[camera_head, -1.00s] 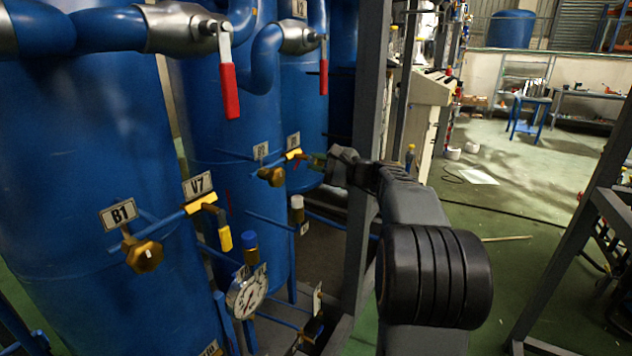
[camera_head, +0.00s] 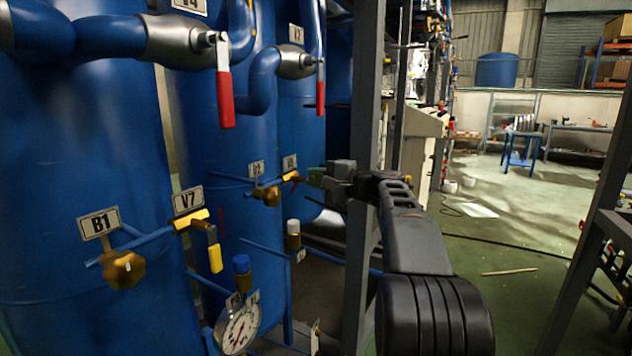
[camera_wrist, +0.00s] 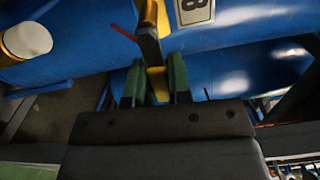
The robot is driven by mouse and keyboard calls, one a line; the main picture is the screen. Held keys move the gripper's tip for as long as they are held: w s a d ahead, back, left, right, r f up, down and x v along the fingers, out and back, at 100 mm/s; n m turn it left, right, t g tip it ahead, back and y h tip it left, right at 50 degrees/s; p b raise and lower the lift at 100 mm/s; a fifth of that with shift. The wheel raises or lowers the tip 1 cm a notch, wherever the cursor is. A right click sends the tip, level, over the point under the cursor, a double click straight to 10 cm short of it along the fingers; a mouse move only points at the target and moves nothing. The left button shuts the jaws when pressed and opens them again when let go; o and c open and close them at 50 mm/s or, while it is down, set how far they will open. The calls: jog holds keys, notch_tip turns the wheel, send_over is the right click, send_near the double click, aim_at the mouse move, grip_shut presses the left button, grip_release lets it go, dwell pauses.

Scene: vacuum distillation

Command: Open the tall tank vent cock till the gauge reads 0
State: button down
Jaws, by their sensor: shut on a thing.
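My gripper (camera_head: 312,177) is at the small cock on the farther blue tank (camera_head: 300,122). In the wrist view its two green fingers (camera_wrist: 155,84) are shut on the yellow lever (camera_wrist: 157,80) of that cock. A dark metal valve part (camera_wrist: 149,35) stands beyond the fingers, beside a label ending in 8 (camera_wrist: 196,9). In the head view the cock (camera_head: 291,177) is small and partly hidden by the gripper. A round white-faced gauge (camera_head: 238,326) shows at the bottom; its needle is too small to read surely.
On the near tank are the brass knob B1 (camera_head: 121,269) and the yellow-handled cock V7 (camera_head: 215,257). Red-handled valves (camera_head: 225,97) hang above. A grey frame post (camera_head: 364,160) stands close by my arm. Green floor is open to the right.

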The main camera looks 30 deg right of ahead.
dwell(0.3)
jog(key=c, duration=1)
grip_release()
jog(key=shift+c, duration=0.2)
jog(key=shift+s+d, duration=0.1)
jog(key=v, duration=1.3)
jog(key=shift+s+p, duration=0.25)
jog(key=shift+p, duration=0.05)
jog(key=shift+d, duration=0.1)
